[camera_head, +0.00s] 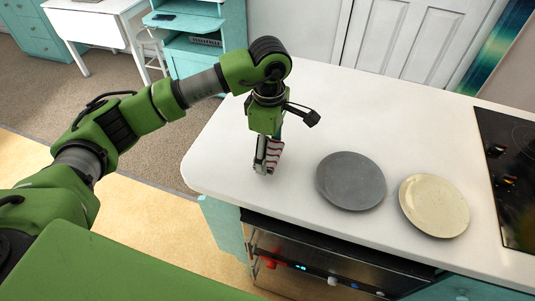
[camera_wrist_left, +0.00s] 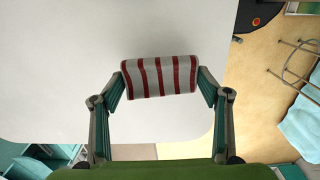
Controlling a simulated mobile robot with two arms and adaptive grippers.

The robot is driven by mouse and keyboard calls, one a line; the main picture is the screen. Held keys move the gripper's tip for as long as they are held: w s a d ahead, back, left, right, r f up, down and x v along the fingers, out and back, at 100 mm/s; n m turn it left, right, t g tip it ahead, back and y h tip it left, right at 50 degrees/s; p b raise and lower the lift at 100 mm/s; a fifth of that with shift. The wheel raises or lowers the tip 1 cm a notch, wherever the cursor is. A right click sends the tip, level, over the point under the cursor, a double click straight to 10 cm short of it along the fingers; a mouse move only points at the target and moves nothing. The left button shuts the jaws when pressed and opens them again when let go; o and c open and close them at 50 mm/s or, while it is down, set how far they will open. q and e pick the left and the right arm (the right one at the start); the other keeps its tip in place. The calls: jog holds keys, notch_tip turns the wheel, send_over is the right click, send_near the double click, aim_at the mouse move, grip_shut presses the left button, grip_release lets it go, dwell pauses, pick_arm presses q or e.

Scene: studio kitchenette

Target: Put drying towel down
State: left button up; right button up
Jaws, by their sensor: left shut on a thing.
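The drying towel (camera_wrist_left: 160,77) is a rolled white cloth with red stripes. My left gripper (camera_head: 266,160) is shut on the towel, which also shows in the head view (camera_head: 274,151). In the left wrist view, the two fingers of my left gripper (camera_wrist_left: 160,82) press on the roll's two ends. The gripper points down over the white countertop (camera_head: 320,110), near its left end. The towel is at or just above the counter surface; I cannot tell whether it touches. My right gripper is not in view.
A grey plate (camera_head: 350,181) and a cream plate (camera_head: 434,205) lie on the counter to the right of the towel. A black cooktop (camera_head: 510,170) is at the far right. The counter around and behind the towel is clear. The counter's front edge is close to the gripper.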

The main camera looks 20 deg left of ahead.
aim_at(268, 158)
pick_arm(q)
jog(key=f, duration=0.2)
jog(key=f+p, duration=0.1)
jog(key=shift+w+a+f, duration=0.1)
jog(key=shift+a+f, duration=0.1)
jog(key=shift+a, duration=0.1)
jog(key=shift+f, duration=0.2)
jog(key=shift+f, duration=0.1)
jog(key=shift+f+b, duration=0.1)
jog(key=shift+b, duration=0.25)
jog(key=o, duration=1)
